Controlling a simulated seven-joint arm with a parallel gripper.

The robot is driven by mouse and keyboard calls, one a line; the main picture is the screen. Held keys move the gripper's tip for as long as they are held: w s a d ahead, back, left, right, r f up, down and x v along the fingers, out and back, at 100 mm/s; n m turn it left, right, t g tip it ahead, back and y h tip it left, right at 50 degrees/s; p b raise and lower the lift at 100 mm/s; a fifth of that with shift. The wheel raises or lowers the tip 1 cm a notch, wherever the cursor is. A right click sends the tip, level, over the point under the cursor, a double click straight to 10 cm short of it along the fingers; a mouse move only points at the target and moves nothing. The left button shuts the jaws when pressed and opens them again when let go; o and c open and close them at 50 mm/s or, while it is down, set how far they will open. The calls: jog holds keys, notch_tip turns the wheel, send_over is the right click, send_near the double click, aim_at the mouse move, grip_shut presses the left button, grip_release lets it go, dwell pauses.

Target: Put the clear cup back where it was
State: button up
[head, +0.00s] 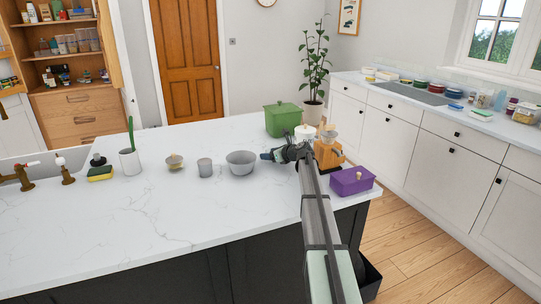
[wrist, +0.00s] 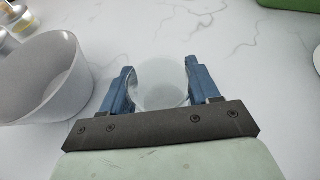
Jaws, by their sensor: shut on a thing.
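The clear cup (wrist: 160,85) sits between the two blue fingers of my gripper (wrist: 163,92) in the wrist view. The fingers are shut on its sides, and its round rim faces the camera. The white marble counter (wrist: 235,35) is behind it. I cannot tell whether the cup's base touches the counter. In the head view my gripper (head: 270,155) is over the island counter, just right of a grey bowl (head: 241,158) and in front of a green box. I cannot make out the cup clearly in the head view.
The grey bowl is close on the left in the wrist view (wrist: 45,80). A grey cup (head: 205,168) and small bowl (head: 174,160) stand further left. The green box (head: 283,121), orange holder (head: 328,155) and purple box (head: 351,181) are nearby. The front counter is clear.

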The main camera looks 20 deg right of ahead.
jog(key=shift+f, duration=0.1)
jog(key=o, duration=1.1)
jog(key=shift+s, duration=0.15)
jog(key=v, duration=1.2)
